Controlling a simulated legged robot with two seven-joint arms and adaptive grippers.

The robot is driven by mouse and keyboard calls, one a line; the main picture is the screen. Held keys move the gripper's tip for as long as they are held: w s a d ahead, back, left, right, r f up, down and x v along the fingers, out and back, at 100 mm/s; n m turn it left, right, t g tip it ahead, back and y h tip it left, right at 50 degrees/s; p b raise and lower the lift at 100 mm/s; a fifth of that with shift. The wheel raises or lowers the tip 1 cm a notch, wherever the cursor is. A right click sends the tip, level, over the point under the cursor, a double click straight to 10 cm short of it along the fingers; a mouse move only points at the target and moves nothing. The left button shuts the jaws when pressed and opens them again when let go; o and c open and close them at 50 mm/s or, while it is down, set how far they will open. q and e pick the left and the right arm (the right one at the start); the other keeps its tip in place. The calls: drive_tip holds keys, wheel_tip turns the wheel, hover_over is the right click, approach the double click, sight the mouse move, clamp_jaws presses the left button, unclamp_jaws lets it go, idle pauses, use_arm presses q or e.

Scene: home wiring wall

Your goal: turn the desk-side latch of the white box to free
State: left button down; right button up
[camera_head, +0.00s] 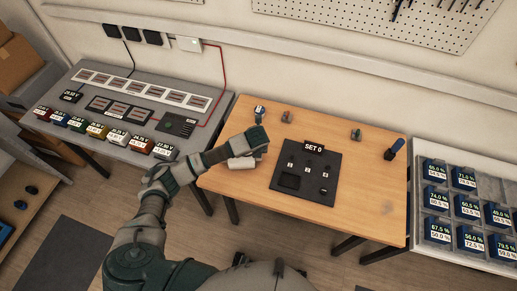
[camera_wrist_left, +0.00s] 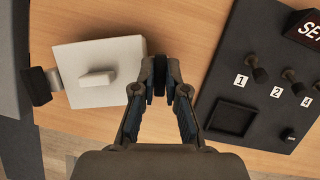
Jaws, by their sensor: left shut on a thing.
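The white box (camera_wrist_left: 82,55) lies on the wooden desk near its left edge, with a raised white block (camera_wrist_left: 97,78) on top. A dark latch (camera_wrist_left: 38,86) sits at its left side in the wrist view. My left gripper (camera_wrist_left: 159,80) is at the box's right side, its fingertips together on a dark piece that looks like the desk-side latch. The fingers hide most of that piece, so I cannot tell its angle. In the head view my left gripper (camera_head: 252,140) partly covers the white box (camera_head: 240,163). My right gripper is not in view.
A black panel (camera_head: 332,165) marked SET 0 lies right of the box, with a gap between. A grey bench (camera_head: 85,118) with coloured blocks adjoins at left.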

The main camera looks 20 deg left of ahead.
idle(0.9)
use_arm(q)
drive_tip(key=c, duration=1.2)
unclamp_jaws()
drive_tip(key=v, duration=1.1)
drive_tip(key=shift+r, duration=0.35)
